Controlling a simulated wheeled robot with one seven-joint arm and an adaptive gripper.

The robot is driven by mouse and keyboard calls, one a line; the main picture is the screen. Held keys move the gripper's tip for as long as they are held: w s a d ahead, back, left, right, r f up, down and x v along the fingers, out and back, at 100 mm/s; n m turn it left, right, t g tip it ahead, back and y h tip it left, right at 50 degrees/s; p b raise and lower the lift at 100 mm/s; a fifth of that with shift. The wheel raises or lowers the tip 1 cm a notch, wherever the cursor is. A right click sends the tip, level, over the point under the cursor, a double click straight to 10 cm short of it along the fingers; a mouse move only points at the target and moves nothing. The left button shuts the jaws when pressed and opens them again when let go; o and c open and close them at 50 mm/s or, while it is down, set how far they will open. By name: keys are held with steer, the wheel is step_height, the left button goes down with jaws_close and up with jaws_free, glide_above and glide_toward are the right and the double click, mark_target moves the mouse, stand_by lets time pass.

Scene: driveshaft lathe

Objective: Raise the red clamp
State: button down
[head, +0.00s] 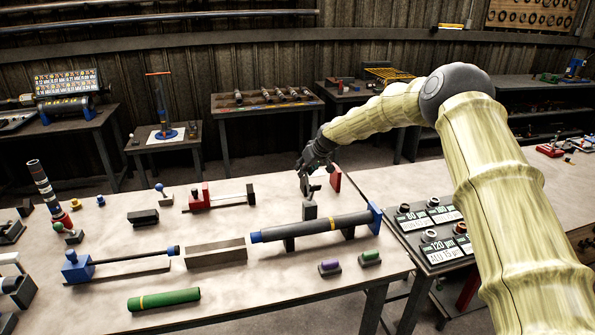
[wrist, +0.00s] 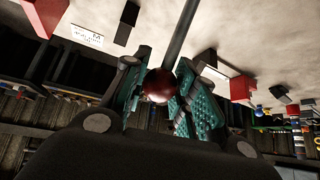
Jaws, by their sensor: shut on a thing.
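My gripper (head: 318,158) is above the back of the table, right of the middle in the head view. In the wrist view its teal-padded fingers (wrist: 160,88) are closed around a dark red ball (wrist: 158,86). A grey rod (wrist: 182,32) runs away from the ball; in the head view a dark rod (head: 357,188) slopes from near my gripper towards a blue end block (head: 375,217). A red clamp-like block with a bar (head: 206,196) stands left of my gripper. An upright red plate (head: 336,179) is just beside my gripper. How the ball joins any red part is unclear.
A labelled tray (head: 432,262) is at the right. A green cylinder (head: 164,299) lies in front. Red blocks (wrist: 242,88) show at the wrist view's right. The table's back middle is fairly clear.

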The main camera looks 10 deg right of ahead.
steer(key=shift+w+f+b, duration=0.35)
steer(key=shift+w+b, duration=0.15)
steer(key=shift+w, duration=0.25)
steer(key=c, duration=1.1)
jaws_free()
steer(key=shift+f, duration=0.15)
steer(key=v, duration=1.2)
steer(key=shift+d, duration=0.1)
